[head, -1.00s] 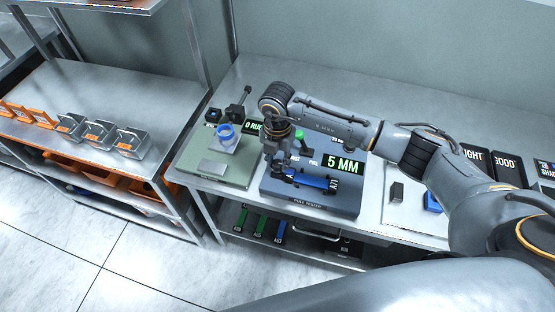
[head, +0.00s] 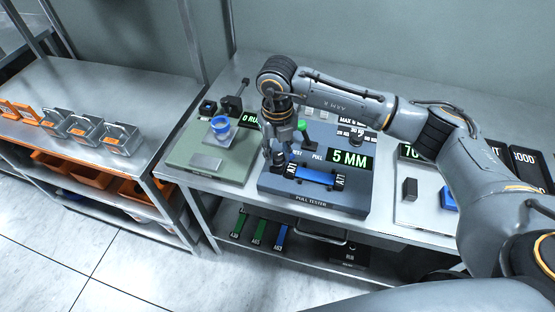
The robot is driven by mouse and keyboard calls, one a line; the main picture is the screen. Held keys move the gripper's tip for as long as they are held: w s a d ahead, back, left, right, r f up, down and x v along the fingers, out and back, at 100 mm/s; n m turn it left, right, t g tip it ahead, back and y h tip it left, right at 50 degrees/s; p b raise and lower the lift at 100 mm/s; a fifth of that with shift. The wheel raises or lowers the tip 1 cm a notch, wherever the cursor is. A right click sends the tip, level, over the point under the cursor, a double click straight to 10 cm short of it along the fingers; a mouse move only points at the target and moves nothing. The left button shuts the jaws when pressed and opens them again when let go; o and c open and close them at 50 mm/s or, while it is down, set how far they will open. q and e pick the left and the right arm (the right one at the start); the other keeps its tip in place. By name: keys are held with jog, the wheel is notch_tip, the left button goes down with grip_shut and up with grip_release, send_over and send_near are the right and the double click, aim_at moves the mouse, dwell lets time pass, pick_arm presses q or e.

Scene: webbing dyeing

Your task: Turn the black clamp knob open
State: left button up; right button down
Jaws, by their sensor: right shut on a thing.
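The pull tester (head: 313,204) is a dark grey-blue block with a lit "5 MM" display (head: 349,159). A blue webbing strip (head: 316,178) lies across its top between two end clamps with white-lettered labels. My right gripper (head: 277,162) points down over the left end of the tester, beside the left end of the strip. Its jaws are shut on a small dark part there, which looks like the black clamp knob; the fingers mostly hide it. My left gripper is out of view.
A green lever knob (head: 301,125) stands just behind the gripper. A black block (head: 409,189) stands to the right. Orange bins (head: 92,176) are on the left rack.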

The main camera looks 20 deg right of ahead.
aim_at(278, 155)
jog(key=n+b, duration=0.5)
jog(key=shift+w+f+b, duration=0.1)
jog(key=shift+f+b, duration=0.1)
jog(key=shift+b, duration=0.15)
jog(key=shift+r+n+b, duration=0.25)
jog(key=shift+n+b, duration=1.1)
jog(key=shift+n, duration=0.35)
jog(key=c, duration=1)
grip_release()
notch_tip(278, 155, up, 12)
